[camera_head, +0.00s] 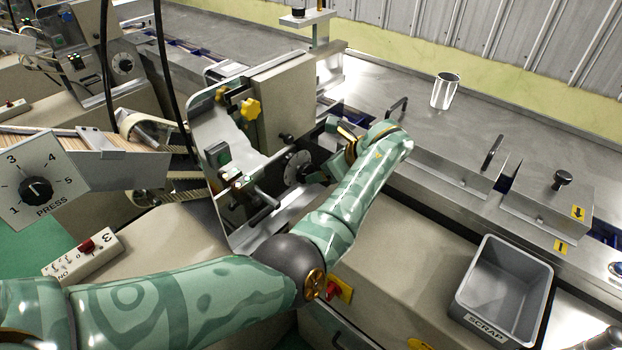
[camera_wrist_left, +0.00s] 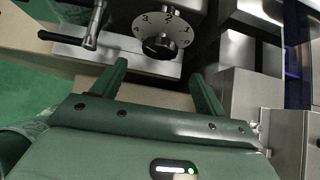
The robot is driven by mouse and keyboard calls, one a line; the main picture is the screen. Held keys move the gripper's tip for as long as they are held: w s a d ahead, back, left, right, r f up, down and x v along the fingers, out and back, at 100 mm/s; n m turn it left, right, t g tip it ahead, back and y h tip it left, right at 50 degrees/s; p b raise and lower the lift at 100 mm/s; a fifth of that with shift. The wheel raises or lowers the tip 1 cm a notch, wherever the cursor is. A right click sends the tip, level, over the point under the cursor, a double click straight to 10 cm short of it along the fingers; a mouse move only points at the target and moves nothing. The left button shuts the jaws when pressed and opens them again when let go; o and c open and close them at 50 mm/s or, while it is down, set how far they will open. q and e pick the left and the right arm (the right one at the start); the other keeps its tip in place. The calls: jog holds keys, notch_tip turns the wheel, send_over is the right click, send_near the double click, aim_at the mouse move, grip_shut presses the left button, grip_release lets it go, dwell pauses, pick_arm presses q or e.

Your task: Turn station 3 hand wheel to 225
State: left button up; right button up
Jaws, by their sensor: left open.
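A round grey dial with a black knob, which looks like the hand wheel, sits on the front of the wrapper station (camera_head: 295,168). My left gripper (camera_head: 314,174) is open and empty just right of the dial in the head view. In the left wrist view its fingers (camera_wrist_left: 158,72) stand apart on either side of the knob's line, short of the knob. Whether 225 is marked cannot be read.
A lever handle (camera_wrist_left: 93,28) is beside the dial. A PRESS dial (camera_head: 38,187), a switch box marked 3 (camera_head: 82,255), a yellow knob (camera_head: 250,108), a grey SCRAP bin (camera_head: 503,290) and a metal cup (camera_head: 446,90) are around. My forearm crosses in front of the station.

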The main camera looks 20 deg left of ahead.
aim_at(309, 173)
pick_arm(q)
jog(key=b+x, duration=0.3)
jog(key=x, duration=0.4)
jog(key=shift+a+f+b, duration=0.2)
jog(key=shift+a+b, duration=0.1)
jog(key=c, duration=1)
